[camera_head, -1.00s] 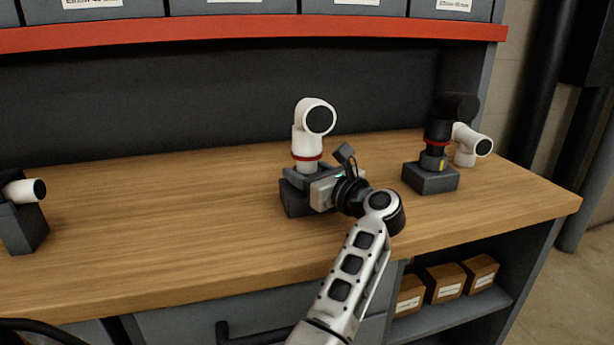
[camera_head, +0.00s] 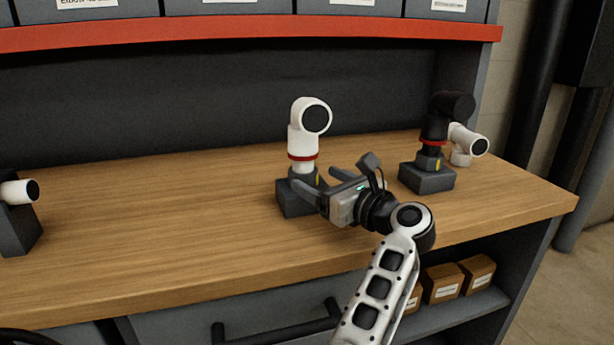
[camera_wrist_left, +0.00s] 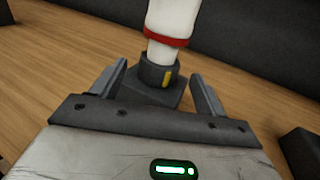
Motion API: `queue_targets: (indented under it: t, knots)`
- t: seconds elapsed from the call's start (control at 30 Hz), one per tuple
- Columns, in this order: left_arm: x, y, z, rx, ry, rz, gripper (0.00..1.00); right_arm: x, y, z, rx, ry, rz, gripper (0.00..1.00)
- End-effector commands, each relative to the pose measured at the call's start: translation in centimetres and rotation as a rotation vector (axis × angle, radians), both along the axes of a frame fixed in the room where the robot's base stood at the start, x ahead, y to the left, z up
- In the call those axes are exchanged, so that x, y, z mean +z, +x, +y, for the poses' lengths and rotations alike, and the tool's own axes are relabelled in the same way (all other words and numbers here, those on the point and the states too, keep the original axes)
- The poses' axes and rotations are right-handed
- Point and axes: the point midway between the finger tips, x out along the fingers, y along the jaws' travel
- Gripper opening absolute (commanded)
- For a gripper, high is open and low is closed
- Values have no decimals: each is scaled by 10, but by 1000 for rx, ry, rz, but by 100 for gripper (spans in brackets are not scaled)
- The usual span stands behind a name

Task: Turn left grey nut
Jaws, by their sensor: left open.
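The left grey nut (camera_head: 303,178) sits low on a fitting, under a white elbow pipe (camera_head: 304,135) with a red ring, on a dark grey block (camera_head: 292,205). A yellow mark shows on the nut, right of its middle in the wrist view (camera_wrist_left: 157,76). My left gripper (camera_head: 314,178) is open, at the front right of the nut, its fingers pointing at it. In the wrist view the nut appears between the two fingertips (camera_wrist_left: 158,69), with a gap on each side. How far it lies between them is unclear. My right gripper is not in view.
A second fitting with a black elbow (camera_head: 450,106) and grey nut (camera_head: 430,163) stands to the right, a white elbow (camera_head: 466,141) behind it. Another block with a white pipe (camera_head: 15,192) is at far left. The wooden bench (camera_head: 150,230) between is clear.

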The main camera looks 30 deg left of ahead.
Motion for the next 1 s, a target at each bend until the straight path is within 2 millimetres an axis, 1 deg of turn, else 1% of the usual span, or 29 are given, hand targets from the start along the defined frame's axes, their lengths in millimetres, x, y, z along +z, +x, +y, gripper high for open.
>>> queue_targets:
  t: [0.03, 0.2, 0.4, 0.5, 0.67, 0.9, 0.97, 1.0]
  knots:
    - [-3, -3, -14, -4, -4, 1, 74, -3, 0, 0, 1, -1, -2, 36]
    - [-2, -16, -52, -2, -2, 2, 74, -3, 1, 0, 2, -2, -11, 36]
    - [0, -26, -83, 0, 3, 1, 74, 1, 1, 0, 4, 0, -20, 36]
    - [0, -29, -92, 0, 2, 2, 74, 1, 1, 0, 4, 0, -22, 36]
    - [0, -31, -97, 1, 1, 3, 74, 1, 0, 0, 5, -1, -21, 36]
    - [0, -31, -96, 1, 2, 4, 74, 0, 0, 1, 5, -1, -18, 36]
    - [3, -31, -91, 2, 21, 13, 74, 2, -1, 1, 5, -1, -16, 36]
    - [7, -32, -82, 3, 51, 34, 74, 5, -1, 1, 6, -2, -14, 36]
